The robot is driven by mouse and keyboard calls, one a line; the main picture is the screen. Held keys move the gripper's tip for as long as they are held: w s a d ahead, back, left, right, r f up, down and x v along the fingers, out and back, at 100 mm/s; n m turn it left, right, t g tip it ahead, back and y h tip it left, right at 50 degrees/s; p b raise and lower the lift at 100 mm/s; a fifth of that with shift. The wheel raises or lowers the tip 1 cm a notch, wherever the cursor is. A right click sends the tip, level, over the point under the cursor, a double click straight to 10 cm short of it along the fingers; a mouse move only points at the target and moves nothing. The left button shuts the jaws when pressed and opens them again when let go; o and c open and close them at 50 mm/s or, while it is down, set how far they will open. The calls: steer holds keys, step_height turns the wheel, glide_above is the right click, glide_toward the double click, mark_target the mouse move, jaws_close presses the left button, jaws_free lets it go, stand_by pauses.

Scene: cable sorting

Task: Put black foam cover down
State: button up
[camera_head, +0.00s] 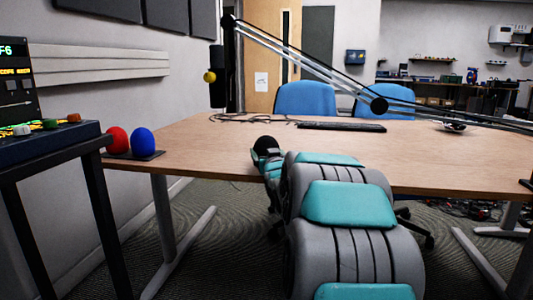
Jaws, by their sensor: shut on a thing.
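My arm reaches forward from the bottom of the head view to the near edge of the desk. My gripper (267,157), at its far end, is small and dark, and its separate fingers cannot be made out. It is shut on a rounded black thing, which looks like the black foam cover (265,143). This shows in front of the wooden desk top, near its front edge; whether it touches the desk cannot be told. A red foam cover (117,140) and a blue foam cover (143,141) stand side by side on a dark flat holder (146,156) at the desk's left end.
A keyboard (342,126) and cables (240,117) lie toward the back. A console (45,143) stands at left. The desk's centre is clear.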

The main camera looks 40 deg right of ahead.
steer(key=o, duration=1)
steer(key=shift+r, duration=0.2)
steer(key=v, duration=1.2)
steer(key=shift+s+f, duration=0.1)
